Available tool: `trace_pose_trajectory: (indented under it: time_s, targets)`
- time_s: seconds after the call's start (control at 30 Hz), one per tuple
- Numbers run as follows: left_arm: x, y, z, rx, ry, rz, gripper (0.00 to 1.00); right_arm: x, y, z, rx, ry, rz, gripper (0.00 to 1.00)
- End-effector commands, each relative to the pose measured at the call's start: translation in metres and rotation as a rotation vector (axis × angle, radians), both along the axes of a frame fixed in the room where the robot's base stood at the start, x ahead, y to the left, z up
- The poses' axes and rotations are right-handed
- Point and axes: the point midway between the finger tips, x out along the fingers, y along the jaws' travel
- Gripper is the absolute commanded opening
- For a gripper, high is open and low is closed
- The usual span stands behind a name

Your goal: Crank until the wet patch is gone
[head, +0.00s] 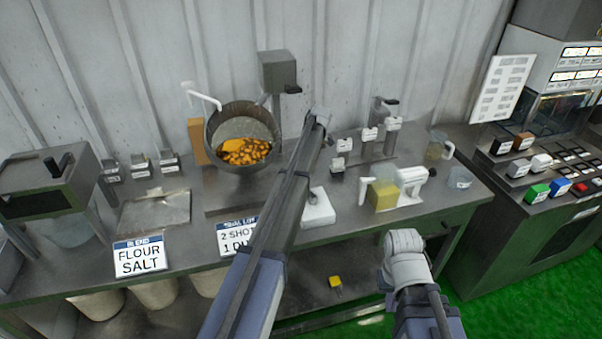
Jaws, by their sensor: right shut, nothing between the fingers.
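A tilted metal drum (213,133) stands at the back of the table. Orange and dark pieces (250,156) lie low inside it, with a smoother orange patch (235,143) at their upper left. I cannot tell for sure whether that patch is wet. A grey box (279,70) with a dark handle (292,89) stands behind the drum at its right. My left arm reaches up to just right of the drum; its fingers are hidden or unclear. My right gripper (404,240) is shut and empty, in front of the table's front edge, well away from the drum.
A white-handled grater-like device (411,178) with a yellow block (383,195) stands on the table at right. A white block (318,207) lies near the left arm. Signs (140,256) hang at the front edge. A button console (560,190) stands far right.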

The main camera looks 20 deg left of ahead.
Motion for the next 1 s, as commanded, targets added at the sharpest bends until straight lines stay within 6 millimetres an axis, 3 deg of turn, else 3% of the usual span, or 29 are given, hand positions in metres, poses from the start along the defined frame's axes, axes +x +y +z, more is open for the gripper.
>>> trace_pose_trajectory:
  time_s: [0.53,0.57,0.6,0.8,1.0]
  targets:
    - [-0.0036,0.0012,-0.0004,-0.002,0.003,0.022,0.0,0.0,-0.0001,-0.0005,0.0,0.0,0.0,0.0]
    - [-0.0036,0.0012,-0.0004,-0.002,0.003,0.022,0.34,0.0,-0.0001,-0.0005,0.0,0.0,0.0,0.0]
    - [-0.0036,0.0012,-0.0004,-0.001,0.003,0.022,0.38,0.0,-0.0001,-0.0005,0.0,0.0,0.0,0.0]
    - [-0.0028,0.0012,-0.0002,-0.001,0.002,0.021,0.61,0.0,0.0,-0.0003,0.0,0.0,0.0,0.0]
    - [-0.0025,0.0011,-0.0001,0.0,0.001,0.021,0.62,0.0,0.0,-0.0002,0.0,0.0,0.0,0.0]
